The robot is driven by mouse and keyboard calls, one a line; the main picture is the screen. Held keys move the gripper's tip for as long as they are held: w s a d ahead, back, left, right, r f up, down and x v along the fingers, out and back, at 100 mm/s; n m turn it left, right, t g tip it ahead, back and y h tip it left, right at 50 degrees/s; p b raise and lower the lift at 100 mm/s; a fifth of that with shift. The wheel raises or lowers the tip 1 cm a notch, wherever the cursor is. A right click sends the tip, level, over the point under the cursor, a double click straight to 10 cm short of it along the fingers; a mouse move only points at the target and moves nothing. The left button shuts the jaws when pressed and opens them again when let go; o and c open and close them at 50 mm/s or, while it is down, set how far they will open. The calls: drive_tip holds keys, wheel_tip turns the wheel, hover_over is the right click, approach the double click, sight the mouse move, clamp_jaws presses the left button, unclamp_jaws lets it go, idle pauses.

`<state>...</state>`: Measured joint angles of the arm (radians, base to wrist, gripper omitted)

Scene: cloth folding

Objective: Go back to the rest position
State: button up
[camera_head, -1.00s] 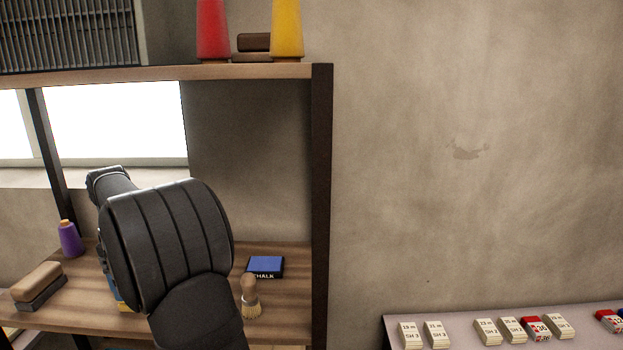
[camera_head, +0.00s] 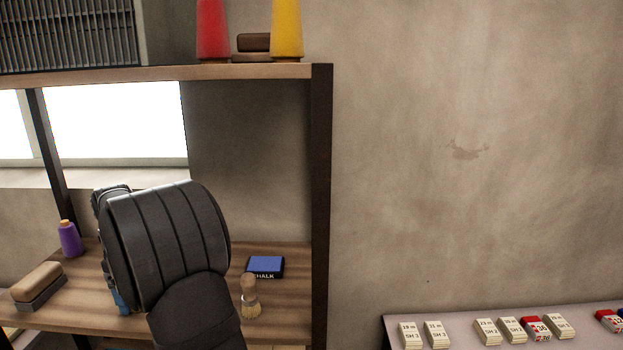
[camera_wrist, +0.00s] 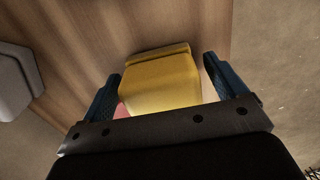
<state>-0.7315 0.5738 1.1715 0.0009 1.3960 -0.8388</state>
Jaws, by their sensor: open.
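My gripper (camera_wrist: 161,67) is open in the wrist view, with one dark blue finger on each side. A yellow block-like object (camera_wrist: 160,84) lies between the fingers on or above the wooden surface, with a visible gap on the right finger's side. Whether the left finger touches it is unclear. A small reddish patch shows beside its lower left. In the head view my dark arm (camera_head: 170,245) hides most of the gripper; a blue bit (camera_head: 119,300) shows at its lower left edge. No cloth is in view.
A shelf (camera_head: 170,74) runs above, with a dark post (camera_head: 321,200) to the right. Small boxes stand on a side ledge (camera_head: 460,313).

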wheel_tip(320, 180, up, 4)
drive_tip(key=shift+f, duration=0.2)
drive_tip(key=w+d+r, duration=0.2)
drive_tip(key=d+r, duration=0.5)
drive_tip(key=d, duration=0.4)
drive_tip(key=s+a+f, duration=0.4)
drive_tip(key=s+f, duration=0.1)
drive_tip(key=s, duration=0.2)
drive_tip(key=s+a+f, duration=0.3)
drive_tip(key=s+f, duration=0.2)
drive_tip(key=s, duration=0.3)
drive_tip(key=s+d+f+m, duration=0.1)
drive_tip(key=s+d+f, duration=0.1)
drive_tip(key=s+f, duration=0.2)
drive_tip(key=s+d+f+m, duration=0.2)
drive_tip(key=s+f, duration=0.3)
drive_tip(key=s, duration=0.6)
drive_tip(key=shift+s+m, duration=0.15)
drive_tip(key=shift+m, duration=0.15)
